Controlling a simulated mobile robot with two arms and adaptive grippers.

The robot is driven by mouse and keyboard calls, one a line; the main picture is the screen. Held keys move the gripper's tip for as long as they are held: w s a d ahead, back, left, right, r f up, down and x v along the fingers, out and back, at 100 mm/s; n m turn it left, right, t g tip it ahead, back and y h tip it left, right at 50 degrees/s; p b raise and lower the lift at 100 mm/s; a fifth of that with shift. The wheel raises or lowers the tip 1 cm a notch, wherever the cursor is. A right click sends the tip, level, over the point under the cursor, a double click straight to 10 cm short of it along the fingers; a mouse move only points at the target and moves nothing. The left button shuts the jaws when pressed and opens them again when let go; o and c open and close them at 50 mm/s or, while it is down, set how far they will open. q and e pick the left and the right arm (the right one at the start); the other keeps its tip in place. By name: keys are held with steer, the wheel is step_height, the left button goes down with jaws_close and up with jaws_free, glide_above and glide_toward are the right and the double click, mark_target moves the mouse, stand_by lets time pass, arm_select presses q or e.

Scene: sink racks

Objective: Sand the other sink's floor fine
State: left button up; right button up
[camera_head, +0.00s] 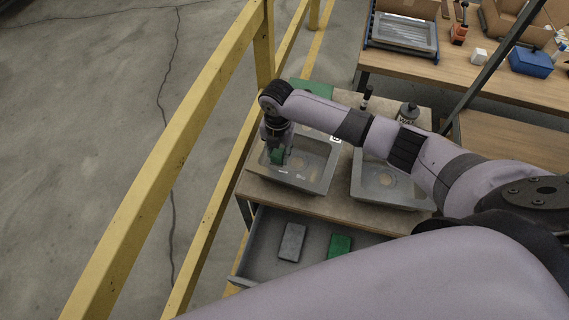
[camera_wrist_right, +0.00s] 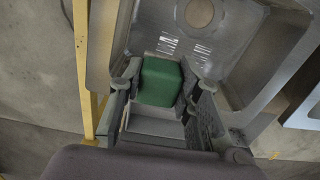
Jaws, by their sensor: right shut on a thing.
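My right gripper (camera_head: 276,150) is shut on a green block (camera_wrist_right: 158,82) and holds it inside the left sink (camera_head: 316,160), near that sink's left side. The fingers grip the block from both sides in the wrist view. Short white scratch-like marks show on the steel floor just beyond the block, with the round drain (camera_wrist_right: 200,13) farther off. I cannot tell whether the block touches the floor. The right sink (camera_head: 410,192) is partly covered by my right arm; its drain area shows. My left gripper is out of view.
An open drawer (camera_head: 262,258) below the sinks holds a grey block (camera_head: 292,242) and another green block (camera_head: 340,246). A dark bottle (camera_head: 408,112) stands behind the right sink. A yellow railing (camera_head: 165,145) runs along the left. A workbench with trays stands at the back right.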

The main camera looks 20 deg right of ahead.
steer(key=shift+t, duration=0.3)
steer(key=r, duration=0.2)
steer(key=w+r+b, duration=0.1)
steer(key=r, duration=0.3)
steer(key=shift+w+a+r, duration=0.15)
steer(key=shift+w+a, duration=0.05)
steer(key=shift+w, duration=0.2)
step_height(320, 180, up, 6)
steer(key=s+m+b, duration=0.1)
steer(key=s+b, duration=0.1)
steer(key=f+b, duration=0.4)
steer(key=b, duration=0.1)
steer(key=shift+d+f, duration=0.25)
steer(key=shift+d, duration=0.05)
steer(key=shift+s, duration=0.1)
